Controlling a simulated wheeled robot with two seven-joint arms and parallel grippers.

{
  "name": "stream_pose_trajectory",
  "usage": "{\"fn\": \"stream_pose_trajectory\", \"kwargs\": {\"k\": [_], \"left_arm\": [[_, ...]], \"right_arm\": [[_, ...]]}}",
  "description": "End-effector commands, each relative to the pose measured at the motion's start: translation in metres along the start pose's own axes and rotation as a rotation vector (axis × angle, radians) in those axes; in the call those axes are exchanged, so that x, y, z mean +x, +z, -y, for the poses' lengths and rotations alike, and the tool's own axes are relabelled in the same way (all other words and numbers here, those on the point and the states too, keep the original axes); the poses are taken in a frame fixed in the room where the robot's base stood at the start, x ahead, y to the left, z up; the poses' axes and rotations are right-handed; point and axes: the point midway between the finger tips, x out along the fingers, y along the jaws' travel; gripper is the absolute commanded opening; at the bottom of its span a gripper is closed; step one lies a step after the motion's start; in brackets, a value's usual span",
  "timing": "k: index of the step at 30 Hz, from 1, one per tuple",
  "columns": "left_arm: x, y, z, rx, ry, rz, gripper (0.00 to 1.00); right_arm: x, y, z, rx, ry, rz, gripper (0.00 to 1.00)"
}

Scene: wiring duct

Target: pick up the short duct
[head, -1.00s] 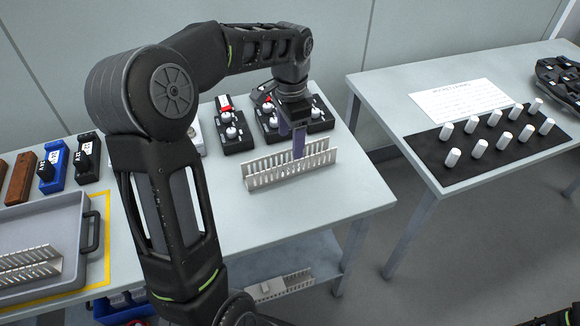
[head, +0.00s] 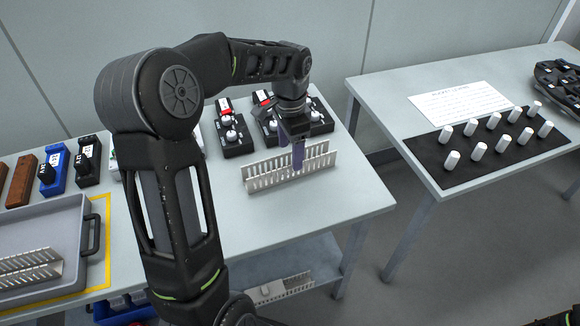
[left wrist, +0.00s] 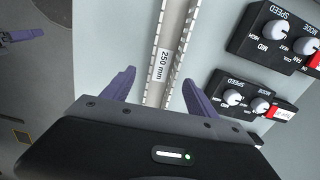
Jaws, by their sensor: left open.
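A pale slotted duct (head: 270,173) stands lengthwise on the table, right of its middle. In the left wrist view the duct (left wrist: 172,45) carries a "250 mm" label and runs up between the purple fingers. My left gripper (head: 298,158) is open above the duct, its fingertips at about the height of the duct's top edge in the head view. In the left wrist view its fingers (left wrist: 158,77) are on either side of the duct, apart from it. What seems to be my right gripper (left wrist: 24,35) shows small at the left edge; its jaws are unclear.
Black control boxes (head: 238,143) with knobs stand behind the duct. A grey tray (head: 75,225) with another slotted duct (head: 30,265) is at the left. More duct (head: 285,287) lies on the lower shelf. A second table (head: 385,88) holds white pegs.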

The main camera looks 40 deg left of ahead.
Motion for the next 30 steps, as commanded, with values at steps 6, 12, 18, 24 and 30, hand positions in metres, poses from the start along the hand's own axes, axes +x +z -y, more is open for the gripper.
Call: {"fn": "stream_pose_trajectory", "kwargs": {"k": [6,12,18,24,30], "left_arm": [[0.031,0.0,0.004,0.0,0.004,0.003,0.67],[0.046,-0.001,0.004,0.0,0.001,0.001,0.67],[0.046,-0.001,0.004,0.0,0.0,0.0,0.67],[0.046,-0.001,0.004,0.0,0.001,0.0,0.67],[0.046,-0.001,0.004,0.0,0.001,0.0,0.63]], "right_arm": [[-0.006,0.0,0.003,0.0,0.0,0.0,0.63],[-0.007,0.0,0.003,0.0,0.0,0.001,0.63],[-0.007,0.0,0.003,0.0,0.0,0.001,0.63],[-0.007,0.0,0.003,0.0,0.0,0.001,0.63],[-0.007,0.0,0.003,0.0,0.0,0.001,0.63]]}}
